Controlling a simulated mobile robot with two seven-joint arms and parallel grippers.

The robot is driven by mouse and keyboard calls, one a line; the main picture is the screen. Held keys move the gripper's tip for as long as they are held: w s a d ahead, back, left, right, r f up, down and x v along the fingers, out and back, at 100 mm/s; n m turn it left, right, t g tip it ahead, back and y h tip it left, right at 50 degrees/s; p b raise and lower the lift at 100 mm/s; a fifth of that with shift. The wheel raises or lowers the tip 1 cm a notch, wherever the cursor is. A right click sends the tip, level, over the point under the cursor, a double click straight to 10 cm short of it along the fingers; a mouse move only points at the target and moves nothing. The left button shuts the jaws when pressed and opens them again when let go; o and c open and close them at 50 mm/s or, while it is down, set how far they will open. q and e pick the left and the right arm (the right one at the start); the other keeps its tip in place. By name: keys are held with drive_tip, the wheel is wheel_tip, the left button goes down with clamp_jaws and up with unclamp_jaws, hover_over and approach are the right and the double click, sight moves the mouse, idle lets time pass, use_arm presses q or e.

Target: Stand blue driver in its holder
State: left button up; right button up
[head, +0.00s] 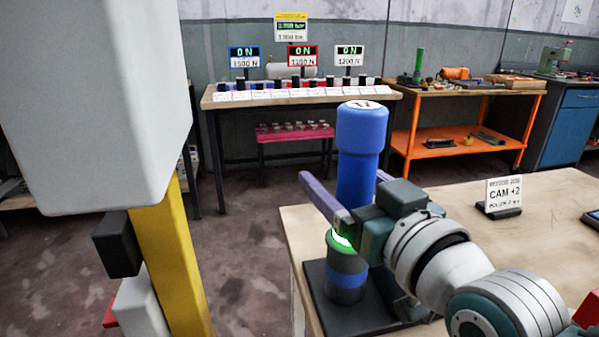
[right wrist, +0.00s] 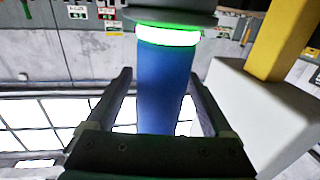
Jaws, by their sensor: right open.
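The blue driver (head: 361,135) stands upright in its holder (head: 346,282) at the near left corner of the wooden table. The holder is a dark cup with a blue band on a black base, and a green ring glows at its rim. My right gripper (head: 342,178) is open around the driver's lower shaft, just above the cup. In the right wrist view the driver (right wrist: 165,90) runs between the two spread fingers of my right gripper (right wrist: 160,76), with gaps at both sides. The glowing holder rim shows at the top there. My left gripper is not in view.
A sign reading CAM +2 (head: 503,194) stands on the wooden table (head: 450,203), right of my right gripper. At the back are a bench with several labelled items (head: 290,99), an orange workbench (head: 400,125) and a blue cabinet (head: 572,128). Open floor lies between.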

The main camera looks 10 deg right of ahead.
drive_tip(key=p+v, duration=0.1)
drive_tip(key=v, duration=0.8)
drive_tip(key=shift+s+r, duration=0.1)
drive_tip(key=shift+s, duration=0.1)
drive_tip(key=shift+s+r+p, duration=0.15)
drive_tip(key=shift+s+p, duration=0.05)
drive_tip(key=shift+p, duration=0.2)
drive_tip(key=s+d+r+g+h+p, duration=0.2)
drive_tip(key=s+r+g+p, duration=0.2)
drive_tip(key=s+g+p, duration=0.5)
drive_tip(key=s+d+r+g+h+p, duration=0.2)
drive_tip(key=s+r+g+p, duration=0.25)
drive_tip(key=s+p, duration=0.45)
wheel_tip(320, 180, up, 36)
drive_tip(key=s+p, duration=0.1)
drive_tip(key=p, duration=3.4)
drive_tip(key=shift+f+g, duration=0.15)
drive_tip(key=shift+g, duration=0.1)
